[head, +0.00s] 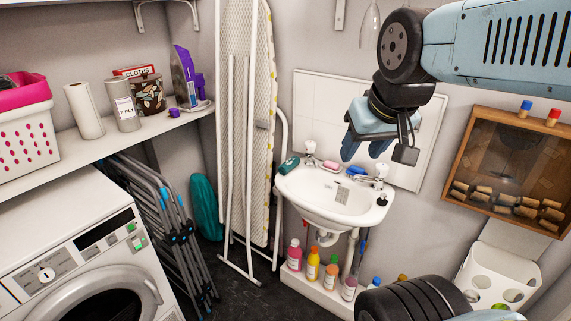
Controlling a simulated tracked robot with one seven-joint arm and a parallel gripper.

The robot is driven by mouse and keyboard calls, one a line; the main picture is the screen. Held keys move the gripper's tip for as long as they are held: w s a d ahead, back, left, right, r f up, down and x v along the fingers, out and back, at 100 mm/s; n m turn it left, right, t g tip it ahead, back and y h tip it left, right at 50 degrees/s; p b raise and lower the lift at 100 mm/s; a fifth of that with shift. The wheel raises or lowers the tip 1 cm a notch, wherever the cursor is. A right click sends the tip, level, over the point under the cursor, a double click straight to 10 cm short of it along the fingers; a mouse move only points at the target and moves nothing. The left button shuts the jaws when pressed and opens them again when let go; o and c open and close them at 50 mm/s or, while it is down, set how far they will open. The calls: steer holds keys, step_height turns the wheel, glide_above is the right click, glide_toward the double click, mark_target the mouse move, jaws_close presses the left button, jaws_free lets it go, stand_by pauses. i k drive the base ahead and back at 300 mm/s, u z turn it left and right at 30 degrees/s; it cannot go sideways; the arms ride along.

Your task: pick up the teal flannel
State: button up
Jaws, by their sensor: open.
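A small teal item (288,165) lies on the left rim of the white washbasin (325,212); it is too small to tell whether it is the flannel or a bottle. A larger teal rounded thing (205,207) leans by the wall beside the folded airer, and I cannot tell what it is. My gripper (364,149) is open with its blue fingers pointing down. In the picture it is above the right part of the basin, to the right of the small teal item. I see nothing between the fingers.
A pink soap (331,164) and two taps sit at the basin's back. Several bottles (312,263) stand on a low ledge below. A tall ironing board (247,120) stands left of the basin. A wooden cabinet (510,165) hangs at right. A washing machine (85,260) is at left.

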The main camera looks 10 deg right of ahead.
mark_target(291, 163)
steer(key=z, duration=1.05)
steer(key=i, duration=0.1)
steer(key=u, duration=3.15)
steer(key=k, duration=0.95)
steer(key=z, duration=0.85)
steer(key=i, duration=0.95)
steer(key=z, duration=0.05)
